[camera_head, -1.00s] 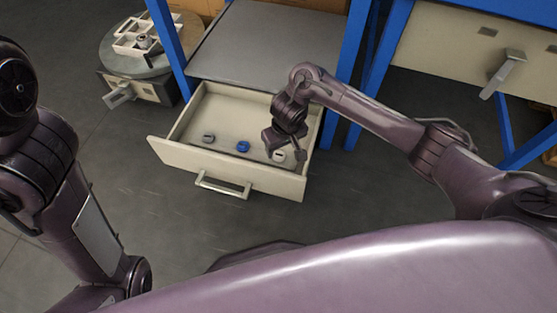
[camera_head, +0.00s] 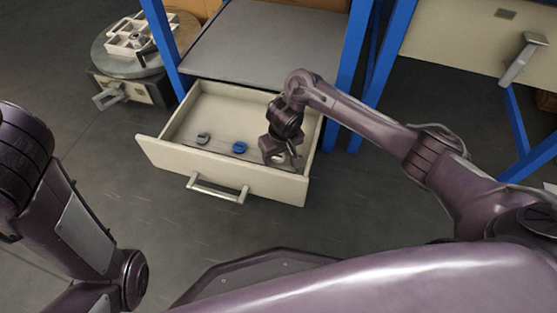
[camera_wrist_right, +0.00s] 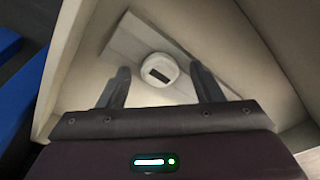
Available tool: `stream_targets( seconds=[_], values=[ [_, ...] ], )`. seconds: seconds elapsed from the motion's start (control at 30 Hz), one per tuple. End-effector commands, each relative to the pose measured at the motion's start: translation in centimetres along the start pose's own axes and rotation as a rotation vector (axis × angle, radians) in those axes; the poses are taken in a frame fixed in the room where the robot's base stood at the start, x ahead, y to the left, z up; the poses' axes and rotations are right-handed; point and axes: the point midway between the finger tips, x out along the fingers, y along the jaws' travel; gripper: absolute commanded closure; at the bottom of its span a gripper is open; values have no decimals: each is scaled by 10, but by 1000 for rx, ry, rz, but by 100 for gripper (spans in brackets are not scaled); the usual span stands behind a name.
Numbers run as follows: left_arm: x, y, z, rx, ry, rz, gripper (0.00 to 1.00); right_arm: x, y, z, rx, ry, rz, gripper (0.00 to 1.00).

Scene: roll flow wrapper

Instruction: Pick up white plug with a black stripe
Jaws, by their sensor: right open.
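A white plug with a black stripe (camera_wrist_right: 160,70) lies on the floor of the open drawer, at its right end. In the head view the plug (camera_head: 279,158) is partly hidden by my right gripper (camera_head: 285,157). In the right wrist view my right gripper (camera_wrist_right: 162,88) is open, with its two fingers to either side of the plug and nothing between them that I can see held. I cannot tell whether the fingertips are level with the plug. My left gripper is outside the head view; only its arm shows at the left.
The pulled-out drawer (camera_head: 222,162) has upright walls close around my right gripper. It also holds a blue plug (camera_head: 239,147) and a grey plug (camera_head: 203,138). A blue frame post (camera_head: 348,70) stands right of it. A round table (camera_head: 100,52) with a white tray (camera_head: 135,38) is at upper left.

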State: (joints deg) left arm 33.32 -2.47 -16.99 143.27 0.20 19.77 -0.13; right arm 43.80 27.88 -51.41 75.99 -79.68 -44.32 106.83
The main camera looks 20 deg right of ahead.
Motion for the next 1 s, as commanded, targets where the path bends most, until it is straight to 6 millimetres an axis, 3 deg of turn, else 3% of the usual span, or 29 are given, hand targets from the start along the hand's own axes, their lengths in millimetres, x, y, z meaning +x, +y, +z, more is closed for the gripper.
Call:
stream_targets(
  seconds=[0.1, 0.47, 0.77, 1.0],
  values=[
    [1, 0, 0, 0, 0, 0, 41, -1, 0, 0, 0, 0, 0, 43],
    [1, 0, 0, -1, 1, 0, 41, -1, 0, 0, 0, 0, 0, 88],
    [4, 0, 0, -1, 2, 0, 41, -4, 0, 0, 0, 0, 0, 88],
    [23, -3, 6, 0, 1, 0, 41, -27, 0, -4, 0, 1, 0, 88]
  ],
)
